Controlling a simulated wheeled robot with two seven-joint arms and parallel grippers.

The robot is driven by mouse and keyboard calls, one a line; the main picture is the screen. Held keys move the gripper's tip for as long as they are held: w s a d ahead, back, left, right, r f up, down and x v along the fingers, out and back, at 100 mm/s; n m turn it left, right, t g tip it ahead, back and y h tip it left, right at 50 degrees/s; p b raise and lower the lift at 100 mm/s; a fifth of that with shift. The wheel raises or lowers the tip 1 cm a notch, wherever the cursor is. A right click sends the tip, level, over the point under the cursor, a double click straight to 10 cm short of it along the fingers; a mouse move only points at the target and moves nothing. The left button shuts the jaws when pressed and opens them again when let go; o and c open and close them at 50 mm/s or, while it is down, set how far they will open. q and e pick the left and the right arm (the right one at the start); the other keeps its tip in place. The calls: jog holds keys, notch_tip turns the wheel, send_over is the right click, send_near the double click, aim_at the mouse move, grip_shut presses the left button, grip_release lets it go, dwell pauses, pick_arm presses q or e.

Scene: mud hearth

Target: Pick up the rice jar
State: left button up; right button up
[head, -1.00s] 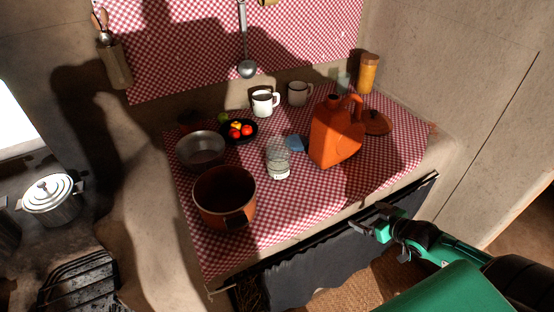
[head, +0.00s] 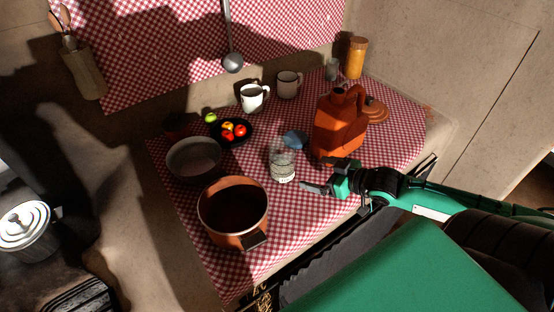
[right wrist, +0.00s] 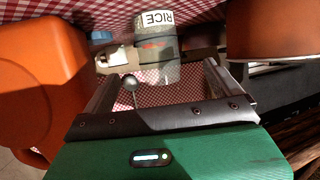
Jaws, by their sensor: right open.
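The rice jar (head: 282,166) is a clear glass jar standing upright on the red checkered cloth, between the brown pot and the orange jerrycan. In the right wrist view the jar (right wrist: 157,62) appears upside down, with its RICE label at the top of the picture. My right gripper (head: 326,177) is open and empty, just to the right of the jar in the head view. In the right wrist view its fingers (right wrist: 158,84) point toward the jar, which lies ahead of the opening. My left gripper is not in view.
The orange jerrycan (head: 338,128) stands close behind my right gripper. The brown pot (head: 233,208) is left of the jar at the front. A blue item (head: 294,139), mugs (head: 254,97), a metal bowl (head: 193,160) and a black fruit plate (head: 231,141) are around it.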

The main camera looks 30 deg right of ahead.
aim_at(292, 163)
jog(key=x, duration=0.3)
jog(key=shift+x, duration=1.5)
jog(key=shift+w+a+f, duration=0.15)
jog(key=shift+w+f, duration=0.05)
jog(key=shift+w, duration=0.35)
jog(key=shift+w+a, duration=0.1)
jog(key=shift+w, duration=0.6)
jog(key=x, duration=0.2)
jog(key=shift+w+p, duration=0.35)
jog(key=shift+w, duration=0.05)
jog(key=shift+w+a+f, duration=0.3)
jog(key=shift+w+f, duration=0.05)
jog(key=shift+w, duration=0.2)
jog(key=shift+c, duration=0.6)
jog(key=c, duration=1.1)
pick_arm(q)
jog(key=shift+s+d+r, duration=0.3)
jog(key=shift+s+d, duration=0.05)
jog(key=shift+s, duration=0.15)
pick_arm(e)
jog(key=shift+c, duration=0.5)
